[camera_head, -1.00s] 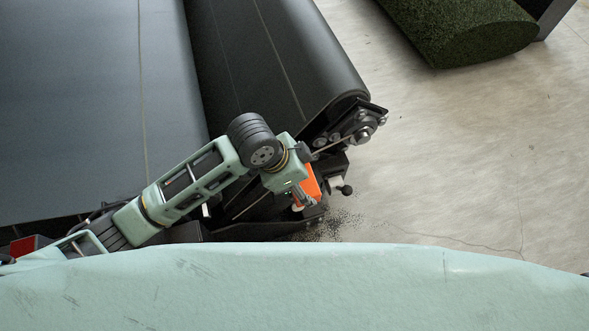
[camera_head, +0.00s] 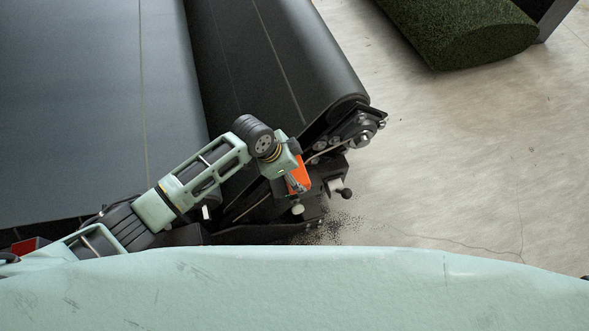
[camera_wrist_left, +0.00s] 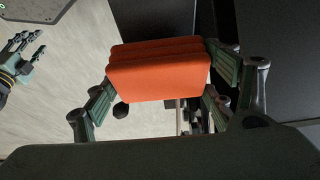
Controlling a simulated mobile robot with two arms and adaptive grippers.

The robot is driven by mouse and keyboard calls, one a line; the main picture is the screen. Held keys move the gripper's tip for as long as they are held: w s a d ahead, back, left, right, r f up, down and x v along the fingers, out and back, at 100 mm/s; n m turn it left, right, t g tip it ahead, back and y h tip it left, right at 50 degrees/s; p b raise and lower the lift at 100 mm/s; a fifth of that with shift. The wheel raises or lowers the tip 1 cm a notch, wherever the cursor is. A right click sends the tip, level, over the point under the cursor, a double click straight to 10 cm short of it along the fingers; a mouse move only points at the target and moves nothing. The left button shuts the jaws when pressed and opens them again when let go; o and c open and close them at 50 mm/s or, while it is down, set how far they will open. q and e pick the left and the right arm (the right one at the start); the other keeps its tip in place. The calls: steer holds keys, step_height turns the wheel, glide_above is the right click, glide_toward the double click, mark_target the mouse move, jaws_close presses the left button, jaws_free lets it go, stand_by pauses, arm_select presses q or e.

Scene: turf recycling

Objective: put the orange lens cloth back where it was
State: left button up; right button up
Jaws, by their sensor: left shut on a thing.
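The orange lens cloth (camera_head: 300,173) is a folded, layered block. My left gripper (camera_head: 295,184) is shut on it, over the dark metal end frame of the machine. In the left wrist view the cloth (camera_wrist_left: 158,78) sits between the two green-padded fingers of the left gripper (camera_wrist_left: 160,88), one at each side. Whether the cloth touches anything below is hidden. My right gripper (camera_wrist_left: 25,55) shows small at the left edge of the wrist view, its fingers apart and empty.
A large black roller (camera_head: 290,60) and a wide dark belt (camera_head: 70,100) lie beyond the arm. A black ball knob (camera_head: 346,194) and a white knob (camera_head: 298,210) stand close by. Black granules (camera_head: 338,222) lie on the floor. A turf roll (camera_head: 460,35) lies at the top right.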

arm_select(q)
steer(key=shift+f, duration=0.25)
steer(key=o, duration=1)
steer(key=shift+r, duration=0.1)
steer(key=shift+r, duration=0.4)
steer(key=v, duration=1.1)
steer(key=shift+r, duration=0.3)
steer(key=shift+s+a, duration=0.1)
steer(key=shift+s, duration=0.05)
